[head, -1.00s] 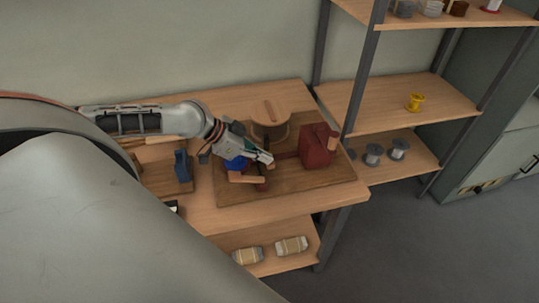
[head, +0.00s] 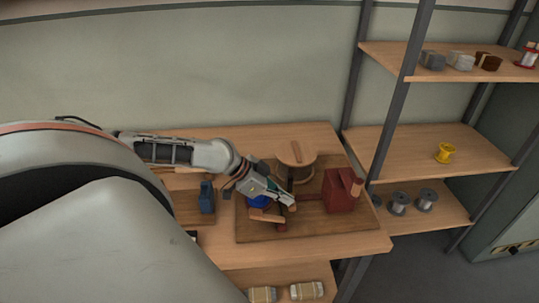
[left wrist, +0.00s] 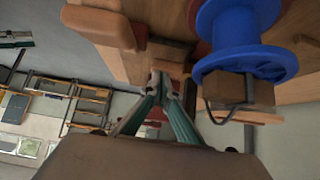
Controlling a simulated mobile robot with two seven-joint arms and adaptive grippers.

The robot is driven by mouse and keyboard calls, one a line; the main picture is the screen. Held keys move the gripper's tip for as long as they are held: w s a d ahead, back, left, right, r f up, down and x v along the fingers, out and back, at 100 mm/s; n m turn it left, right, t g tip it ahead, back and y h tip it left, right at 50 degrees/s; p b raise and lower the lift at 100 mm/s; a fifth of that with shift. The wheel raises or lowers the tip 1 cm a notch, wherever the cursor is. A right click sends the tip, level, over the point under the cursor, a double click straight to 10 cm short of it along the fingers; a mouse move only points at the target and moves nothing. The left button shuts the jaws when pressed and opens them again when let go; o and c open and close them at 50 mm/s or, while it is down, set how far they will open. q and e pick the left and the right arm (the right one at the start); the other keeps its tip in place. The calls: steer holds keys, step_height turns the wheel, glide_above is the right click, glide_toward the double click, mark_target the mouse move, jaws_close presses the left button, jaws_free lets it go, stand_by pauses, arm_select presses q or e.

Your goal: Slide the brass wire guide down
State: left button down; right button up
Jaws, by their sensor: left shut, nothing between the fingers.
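My left gripper (head: 291,204) is over the wooden board, beside the blue spool (head: 259,202), with its fingers shut and empty. In the left wrist view, the closed fingertips (left wrist: 172,82) point at a brown block, with the blue spool (left wrist: 240,40) close on the right. I cannot make out the brass wire guide for certain; it may be hidden by the gripper or too small to tell. A dark bent wire (left wrist: 222,112) shows below the spool. A red block (head: 341,191) stands on the board to the right. My right gripper is not in view.
A round wooden piece (head: 296,156) stands behind the gripper. A small blue tool (head: 207,197) stands left of the board (head: 300,230). The board's front right is clear.

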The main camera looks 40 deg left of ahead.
mark_target(285, 213)
arm_select(q)
steer(key=w+d+r+p+v, duration=0.1)
steer(key=r+p+v, duration=0.1)
steer(key=v, duration=1)
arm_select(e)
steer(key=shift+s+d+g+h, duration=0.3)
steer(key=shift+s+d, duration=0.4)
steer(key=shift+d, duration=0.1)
arm_select(q)
steer(key=shift+d+r, duration=0.15)
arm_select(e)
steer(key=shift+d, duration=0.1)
